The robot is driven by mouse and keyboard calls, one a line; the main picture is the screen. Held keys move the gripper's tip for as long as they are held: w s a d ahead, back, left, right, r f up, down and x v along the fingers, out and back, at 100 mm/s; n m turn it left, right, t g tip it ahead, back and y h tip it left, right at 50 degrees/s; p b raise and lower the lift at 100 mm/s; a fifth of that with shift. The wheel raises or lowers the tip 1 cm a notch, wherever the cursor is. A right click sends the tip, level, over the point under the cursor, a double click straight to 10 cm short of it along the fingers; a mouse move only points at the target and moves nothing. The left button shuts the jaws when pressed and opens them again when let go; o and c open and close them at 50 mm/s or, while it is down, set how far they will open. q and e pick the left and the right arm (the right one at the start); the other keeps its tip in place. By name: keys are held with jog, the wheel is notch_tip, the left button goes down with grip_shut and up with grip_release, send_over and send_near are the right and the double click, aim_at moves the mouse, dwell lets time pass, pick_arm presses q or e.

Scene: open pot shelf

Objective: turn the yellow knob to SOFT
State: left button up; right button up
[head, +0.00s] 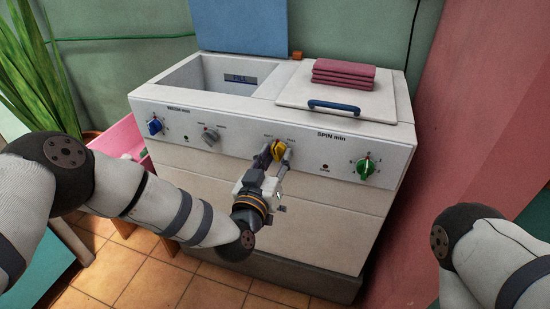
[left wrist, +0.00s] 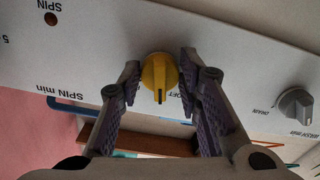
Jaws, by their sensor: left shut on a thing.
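The yellow knob (head: 278,150) sits on the front panel of a white washing machine, between two small labels. My left gripper (head: 270,157) is at the knob, with one finger on each side and shut on it. In the left wrist view, which sees the panel upside down, the yellow knob (left wrist: 158,74) is between the two purple-padded fingers (left wrist: 158,82). Its dark pointer line points down in that view, toward the panel's top edge. A partly hidden label ending in "OFT" lies beside the right finger there. My right gripper is out of view.
A blue knob (head: 155,126), a grey knob (head: 210,136) and a green knob (head: 366,166) are on the same panel. Folded red cloths (head: 343,74) lie on the lid behind a blue handle (head: 334,106). A pink tub (head: 118,138) stands at the left.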

pick_arm(q)
jog(key=n, duration=0.5)
jog(key=shift+d+n+b, duration=0.1)
jog(key=shift+n+b, duration=0.3)
jog(key=shift+n, duration=0.3)
jog(key=o, duration=1.1)
jog(key=v, duration=1.2)
jog(key=shift+r, duration=0.1)
